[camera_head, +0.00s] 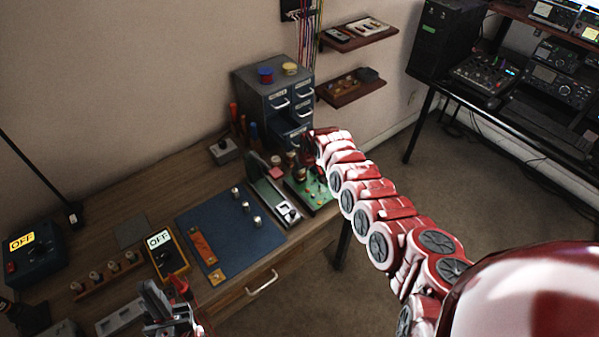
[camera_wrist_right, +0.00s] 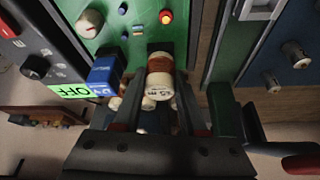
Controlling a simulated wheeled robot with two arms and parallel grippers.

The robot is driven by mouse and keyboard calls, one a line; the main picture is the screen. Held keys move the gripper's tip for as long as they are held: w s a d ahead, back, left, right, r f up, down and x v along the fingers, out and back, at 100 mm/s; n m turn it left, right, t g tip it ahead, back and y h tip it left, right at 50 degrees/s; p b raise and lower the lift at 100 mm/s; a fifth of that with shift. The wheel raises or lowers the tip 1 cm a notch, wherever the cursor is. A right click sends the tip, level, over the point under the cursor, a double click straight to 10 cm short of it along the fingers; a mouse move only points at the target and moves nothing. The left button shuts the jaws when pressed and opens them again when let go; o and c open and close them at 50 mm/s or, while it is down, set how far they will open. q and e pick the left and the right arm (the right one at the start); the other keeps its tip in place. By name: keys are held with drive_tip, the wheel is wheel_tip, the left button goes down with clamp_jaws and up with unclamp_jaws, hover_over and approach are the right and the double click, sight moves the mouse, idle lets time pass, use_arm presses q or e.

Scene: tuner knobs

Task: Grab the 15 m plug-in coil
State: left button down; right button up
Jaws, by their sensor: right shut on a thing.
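My right gripper (camera_wrist_right: 157,100) is shut on a plug-in coil (camera_wrist_right: 160,84) in the right wrist view. The coil has a reddish-brown winding and a cream end with a label that seems to read 15 m. One dark finger lies on each side of it. The coil is over or against the green board (camera_wrist_right: 130,22); I cannot tell if it is still seated. In the head view my right arm reaches to the green board (camera_head: 318,196), and its gripper is hard to make out. My left gripper (camera_head: 168,300) is low in the head view, apart from the coil.
A blue block (camera_wrist_right: 105,73) and another cream-ended coil lie close to the held coil. A grey drawer cabinet (camera_head: 262,98) stands behind the board.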

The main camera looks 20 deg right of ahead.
clamp_jaws()
drive_tip(key=shift+r, duration=0.15)
